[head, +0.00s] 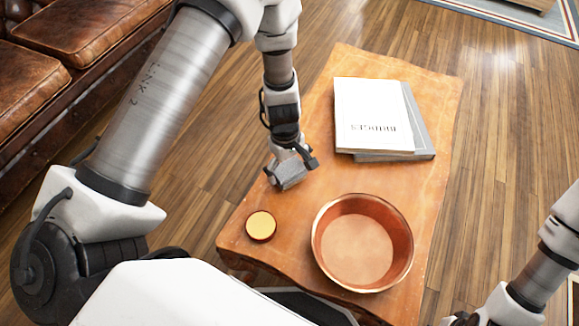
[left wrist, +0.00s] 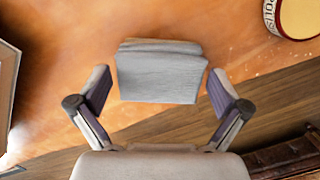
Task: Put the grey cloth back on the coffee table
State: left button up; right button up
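The grey cloth (head: 289,175) is a small folded bundle at the left edge of the wooden coffee table (head: 313,130). In the left wrist view the cloth (left wrist: 160,72) lies between my fingers, with the orange-brown tabletop (left wrist: 60,75) around its far part and the floor below. My left gripper (head: 291,168) reaches down over it, one finger on each side. In the left wrist view my left gripper (left wrist: 160,88) is open, with a narrow gap on each side of the cloth. Whether the cloth touches the tabletop is hard to tell. My right arm shows at the lower right, its fingers outside the picture.
A copper bowl (head: 402,272) and a round yellow-topped tin (head: 261,225) stand at the near end of the table. A white book (head: 370,110) lies on a grey one (head: 420,130) at the far end. A brown leather sofa (head: 85,38) stands at the left.

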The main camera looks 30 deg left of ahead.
pick_arm(q)
notch_tip(320, 180, up, 12)
jog(key=a, duration=0.1)
jog(key=shift+w+a, duration=0.15)
jog(key=shift+w, duration=0.15)
dwell(0.6)
